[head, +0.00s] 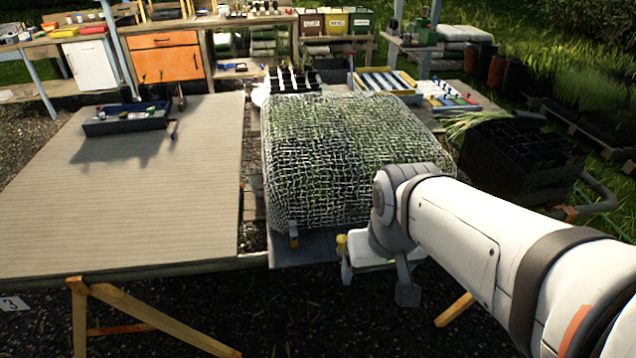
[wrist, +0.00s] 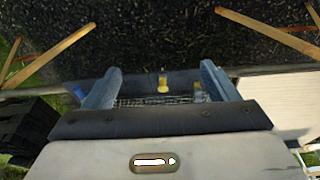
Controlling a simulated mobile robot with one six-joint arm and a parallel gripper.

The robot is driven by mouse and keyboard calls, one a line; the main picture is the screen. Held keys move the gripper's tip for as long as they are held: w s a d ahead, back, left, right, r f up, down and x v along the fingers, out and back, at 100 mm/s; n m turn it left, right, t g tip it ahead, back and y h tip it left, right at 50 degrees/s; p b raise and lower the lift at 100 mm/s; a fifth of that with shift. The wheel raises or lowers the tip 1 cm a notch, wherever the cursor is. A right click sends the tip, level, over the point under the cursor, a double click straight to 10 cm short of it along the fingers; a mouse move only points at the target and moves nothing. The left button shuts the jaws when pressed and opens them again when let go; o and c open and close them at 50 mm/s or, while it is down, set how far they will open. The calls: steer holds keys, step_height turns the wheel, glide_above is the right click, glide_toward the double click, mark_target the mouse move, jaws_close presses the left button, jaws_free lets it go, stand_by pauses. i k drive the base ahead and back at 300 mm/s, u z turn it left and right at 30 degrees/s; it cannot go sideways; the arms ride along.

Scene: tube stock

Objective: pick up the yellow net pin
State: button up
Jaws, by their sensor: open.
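A yellow net pin (head: 341,243) with a rounded head shows at the front edge of the netted bed, just left of my arm in the head view. In the wrist view the yellow pin (wrist: 163,86) lies between my two fingers, apart from both. My gripper (wrist: 160,78) is open and empty, its blue-grey fingers spread on either side of the pin. In the head view my gripper is mostly hidden behind my wrist. A second yellowish piece (wrist: 198,93) shows beside the right finger, partly covered by it.
White netting (head: 350,150) covers a green bed on the bench. A black crate (head: 490,160) stands right.

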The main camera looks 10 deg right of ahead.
mark_target(341, 238)
steer(key=u, duration=2.55)
steer(key=k, duration=1.15)
steer(key=z, duration=1.3)
steer(key=i, duration=1)
steer(key=z, duration=0.05)
